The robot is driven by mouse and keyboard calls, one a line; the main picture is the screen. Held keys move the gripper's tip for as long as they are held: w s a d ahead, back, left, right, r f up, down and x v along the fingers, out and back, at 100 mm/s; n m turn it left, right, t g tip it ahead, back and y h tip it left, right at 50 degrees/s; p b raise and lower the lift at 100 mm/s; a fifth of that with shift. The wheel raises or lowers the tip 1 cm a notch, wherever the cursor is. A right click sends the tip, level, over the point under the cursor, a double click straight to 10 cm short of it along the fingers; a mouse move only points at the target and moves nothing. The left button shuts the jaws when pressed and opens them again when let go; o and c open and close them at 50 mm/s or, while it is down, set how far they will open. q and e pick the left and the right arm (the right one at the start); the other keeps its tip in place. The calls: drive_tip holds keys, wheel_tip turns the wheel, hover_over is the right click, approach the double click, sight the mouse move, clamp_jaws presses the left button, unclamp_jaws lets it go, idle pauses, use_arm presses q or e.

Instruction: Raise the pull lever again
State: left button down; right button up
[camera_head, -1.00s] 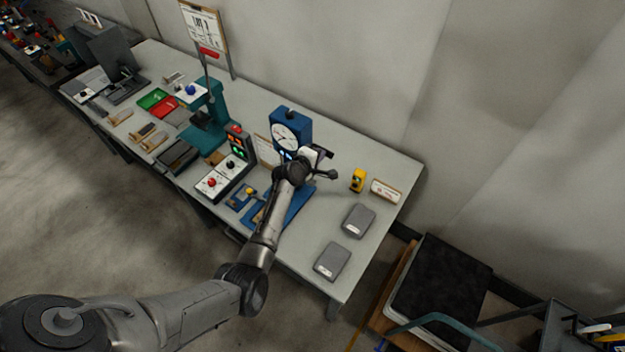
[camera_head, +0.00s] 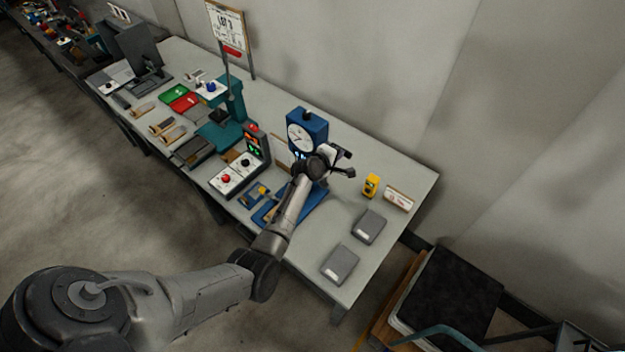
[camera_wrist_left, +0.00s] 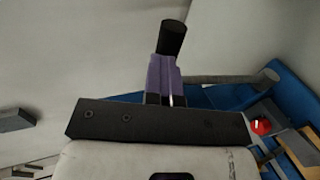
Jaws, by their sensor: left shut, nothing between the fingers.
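A blue stand with a round white dial (camera_head: 300,138) stands near the middle of the bench. A short lever-like rod with a dark knob (camera_head: 350,173) shows at its right side, partly behind my left arm. My left gripper (camera_head: 340,151) is beside the stand, with its fingers hard to make out in the head view. In the left wrist view its purple fingers (camera_wrist_left: 163,80) are shut and empty. A black cylindrical grip (camera_wrist_left: 173,38) shows just past the fingertips; I cannot tell whether they touch. A grey rod (camera_wrist_left: 235,79) runs right of the fingers. My right gripper is out of view.
A teal press (camera_head: 232,105) with a red-handled lever (camera_head: 233,52) stands left of the stand. A control box with a red button (camera_head: 226,179) lies in front. A yellow device (camera_head: 371,185) and two grey boxes (camera_head: 369,226) (camera_head: 340,264) are to the right.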

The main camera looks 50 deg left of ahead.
use_arm(q)
drive_tip(key=w+r+p+v, duration=0.1)
drive_tip(key=p+v, duration=0.3)
drive_tip(key=v, duration=0.9)
drive_tip(key=shift+s+r, duration=0.25)
drive_tip(key=shift+r, duration=0.8)
